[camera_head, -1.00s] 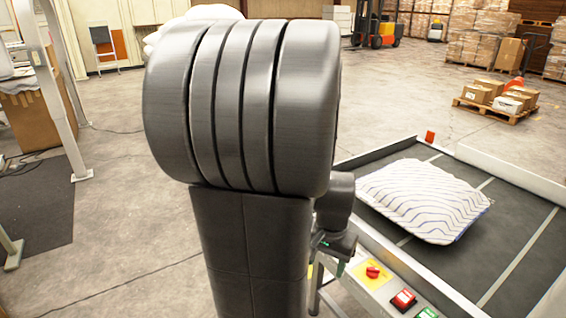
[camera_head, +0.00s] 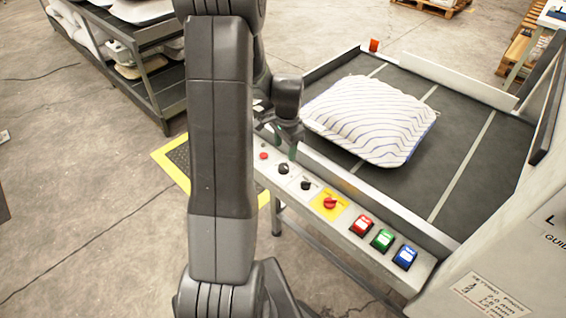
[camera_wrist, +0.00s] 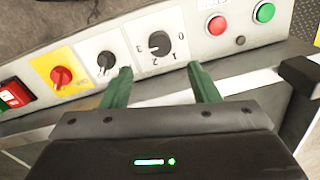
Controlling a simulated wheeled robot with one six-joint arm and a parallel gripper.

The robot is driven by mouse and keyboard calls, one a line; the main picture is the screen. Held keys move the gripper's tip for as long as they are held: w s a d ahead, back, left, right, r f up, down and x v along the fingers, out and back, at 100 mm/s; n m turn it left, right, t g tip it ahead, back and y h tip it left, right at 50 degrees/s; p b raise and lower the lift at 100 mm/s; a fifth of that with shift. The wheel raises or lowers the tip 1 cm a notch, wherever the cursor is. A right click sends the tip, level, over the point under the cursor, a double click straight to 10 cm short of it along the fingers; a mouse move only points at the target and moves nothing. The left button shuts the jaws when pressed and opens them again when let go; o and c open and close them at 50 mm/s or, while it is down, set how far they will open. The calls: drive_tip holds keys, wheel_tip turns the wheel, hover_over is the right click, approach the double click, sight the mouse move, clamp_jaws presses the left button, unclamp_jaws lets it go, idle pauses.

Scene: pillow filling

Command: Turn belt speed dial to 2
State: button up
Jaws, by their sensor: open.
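The belt speed dial is a black knob with printed numerals on the light control panel. It shows in the wrist view (camera_wrist: 159,43) and in the head view (camera_head: 283,168). The numerals lie around the knob; its exact setting is hard to read. My gripper (camera_wrist: 159,70) is open and empty, its green fingers apart on either side of the dial's near side in the picture. The fingertips appear short of the knob; contact cannot be told. In the head view my gripper (camera_head: 290,145) hangs over the panel, partly hidden by my arm.
A second black knob (camera_wrist: 106,62) and a red knob on a yellow plate (camera_wrist: 61,77) sit left of the dial. Red (camera_wrist: 217,25) and green (camera_wrist: 264,12) buttons are right. A striped pillow (camera_head: 370,120) lies on the dark belt (camera_head: 455,140) behind the panel.

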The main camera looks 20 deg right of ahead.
sight(284, 166)
drive_tip(key=f, duration=0.8)
drive_tip(key=shift+w+f, duration=0.25)
drive_tip(key=shift+c, duration=0.2)
drive_tip(key=c, duration=0.9)
